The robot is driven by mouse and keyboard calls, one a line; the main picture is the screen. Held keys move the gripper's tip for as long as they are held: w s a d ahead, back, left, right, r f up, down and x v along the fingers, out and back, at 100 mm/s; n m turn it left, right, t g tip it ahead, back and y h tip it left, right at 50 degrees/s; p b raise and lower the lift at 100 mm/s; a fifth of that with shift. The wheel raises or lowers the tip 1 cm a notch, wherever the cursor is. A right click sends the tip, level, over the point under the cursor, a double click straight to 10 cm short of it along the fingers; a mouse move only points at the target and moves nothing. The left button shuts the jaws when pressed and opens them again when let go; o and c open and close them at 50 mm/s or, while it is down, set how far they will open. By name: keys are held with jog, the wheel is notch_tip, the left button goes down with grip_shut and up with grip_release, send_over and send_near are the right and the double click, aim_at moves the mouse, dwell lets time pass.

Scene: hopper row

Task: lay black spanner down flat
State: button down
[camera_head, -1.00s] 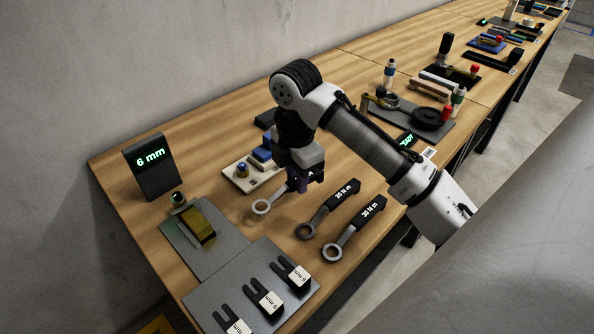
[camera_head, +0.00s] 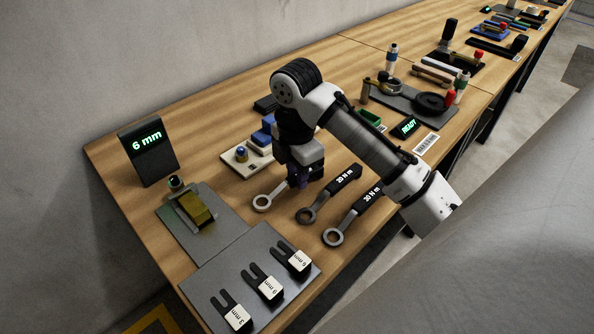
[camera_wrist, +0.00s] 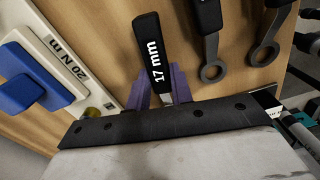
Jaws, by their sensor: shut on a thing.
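My gripper (camera_head: 299,180) is shut on a black spanner with a grey ring end (camera_head: 263,202), low over the wooden bench. In the head view the ring points left and towards the front, and the gripper hides most of the handle. In the wrist view the black handle (camera_wrist: 155,52), marked "17 mm", lies between the purple fingers (camera_wrist: 160,88). The spanner looks close to the bench top and roughly level with it. I cannot tell whether it touches the wood.
Two more dark spanners, marked 20 N m (camera_head: 330,193) and 30 N m (camera_head: 354,214), lie to the right. A pale plate with a blue block (camera_head: 262,138) stands behind. A grey mat with forked gauges (camera_head: 262,284) lies in front. Bare wood surrounds the ring end.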

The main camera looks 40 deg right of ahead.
jog(key=shift+f, duration=0.45)
jog(key=c, duration=1.1)
grip_release()
jog(key=shift+c, duration=0.2)
notch_tip(320, 180, up, 14)
jog(key=shift+a, duration=0.1)
